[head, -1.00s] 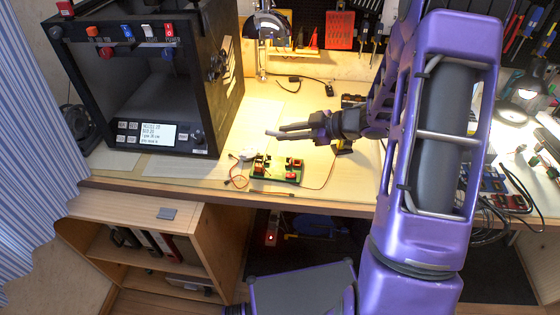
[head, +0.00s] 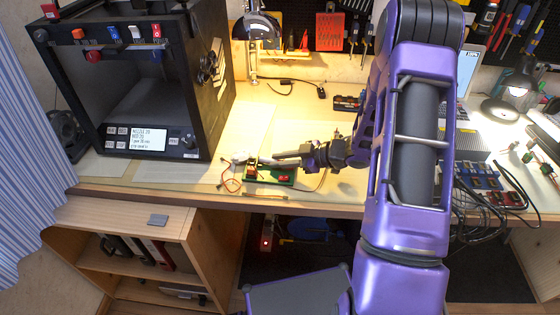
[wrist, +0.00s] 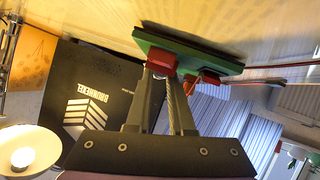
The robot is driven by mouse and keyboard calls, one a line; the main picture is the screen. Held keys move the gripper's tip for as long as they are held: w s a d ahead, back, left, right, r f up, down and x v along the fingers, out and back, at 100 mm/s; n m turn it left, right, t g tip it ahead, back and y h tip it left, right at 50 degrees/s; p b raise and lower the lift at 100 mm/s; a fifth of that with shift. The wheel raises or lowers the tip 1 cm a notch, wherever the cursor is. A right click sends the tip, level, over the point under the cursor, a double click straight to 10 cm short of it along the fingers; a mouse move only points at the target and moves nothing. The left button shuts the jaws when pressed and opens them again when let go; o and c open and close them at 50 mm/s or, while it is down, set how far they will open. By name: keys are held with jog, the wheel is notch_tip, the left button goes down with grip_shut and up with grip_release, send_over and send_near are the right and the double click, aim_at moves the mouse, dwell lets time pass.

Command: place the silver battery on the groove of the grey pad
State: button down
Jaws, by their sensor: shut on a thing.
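My gripper (head: 276,161) is low over the green board (head: 270,180), its fingers pointing left. In the wrist view its fingertips (wrist: 163,76) are closed in at the red blocks of the green board (wrist: 185,50). I cannot make out the silver battery's surface in either view; the fingers and red blocks hide the spot where the jaws are shut. A small flat grey pad (head: 158,220) lies on top of the low wooden cabinet at the lower left, well away from my gripper. Its groove is too small to make out.
The black 3D printer (head: 145,90) stands on the bench at left. A desk lamp (head: 256,30) stands behind the board. Red wires (head: 230,182) lie beside the board. The cabinet top (head: 115,215) around the pad is clear and lower than the bench.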

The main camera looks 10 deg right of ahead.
jog(key=c, duration=0.8)
grip_release()
jog(key=shift+f, duration=0.25)
jog(key=shift+s+p+v, duration=0.2)
jog(key=shift+p+v, duration=1.1)
jog(key=shift+v, duration=7.4)
jog(key=shift+a, duration=0.15)
jog(key=shift+c, duration=0.2)
